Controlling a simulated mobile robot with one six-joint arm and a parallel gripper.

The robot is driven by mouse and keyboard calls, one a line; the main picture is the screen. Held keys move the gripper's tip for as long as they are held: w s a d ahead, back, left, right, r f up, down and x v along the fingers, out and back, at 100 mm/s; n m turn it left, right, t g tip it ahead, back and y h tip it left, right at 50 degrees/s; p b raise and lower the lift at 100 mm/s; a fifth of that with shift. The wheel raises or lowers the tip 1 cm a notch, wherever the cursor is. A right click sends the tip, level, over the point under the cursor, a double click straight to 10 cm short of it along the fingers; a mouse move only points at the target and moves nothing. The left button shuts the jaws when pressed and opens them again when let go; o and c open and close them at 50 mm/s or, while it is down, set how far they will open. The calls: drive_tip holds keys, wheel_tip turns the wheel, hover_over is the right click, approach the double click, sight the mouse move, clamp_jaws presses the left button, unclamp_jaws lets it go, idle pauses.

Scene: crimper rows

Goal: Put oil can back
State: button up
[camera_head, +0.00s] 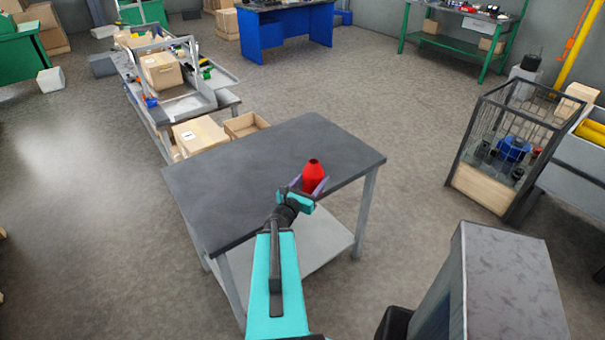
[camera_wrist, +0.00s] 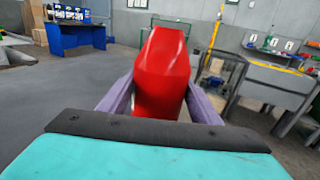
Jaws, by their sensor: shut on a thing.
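The oil can (camera_head: 313,176) is red with a tapered top. My gripper (camera_head: 308,186) is shut on it at the right front edge of a dark grey table (camera_head: 240,180). In the wrist view the red oil can (camera_wrist: 162,75) stands between my gripper's two purple fingers (camera_wrist: 160,100), tilted slightly. Its lower end is hidden behind my wrist. I cannot tell whether the can touches the tabletop or is held above it.
The tabletop is otherwise bare. Behind it are cardboard boxes (camera_head: 200,135) and a cluttered workbench (camera_head: 222,77). A wire-sided cage bin (camera_head: 505,145) stands at right, beside a grey bench with yellow items (camera_head: 592,132). A blue desk (camera_head: 285,30) is at the back.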

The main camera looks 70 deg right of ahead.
drive_tip(key=shift+w+d+f+b, duration=0.2)
drive_tip(key=shift+w+d+b, duration=0.3)
drive_tip(key=shift+b, duration=0.45)
drive_tip(key=shift+w+d+f+b, duration=0.15)
drive_tip(key=shift+w+d+b, duration=0.1)
drive_tip(key=shift+d+b, duration=0.55)
drive_tip(key=shift+b, duration=0.8)
drive_tip(key=d+b, duration=0.1)
drive_tip(key=b, duration=0.3)
drive_tip(key=shift+w, duration=0.25)
drive_tip(key=b, duration=0.5)
drive_tip(key=shift+w+d+b, duration=0.3)
drive_tip(key=shift+w+d, duration=0.05)
drive_tip(key=shift+d, duration=0.05)
drive_tip(key=w+d+p, duration=0.2)
drive_tip(key=w+d, duration=0.3)
drive_tip(key=d, duration=0.3)
drive_tip(key=shift+w+d+f, duration=0.15)
drive_tip(key=shift+d+f, duration=0.05)
drive_tip(key=shift+f, duration=0.15)
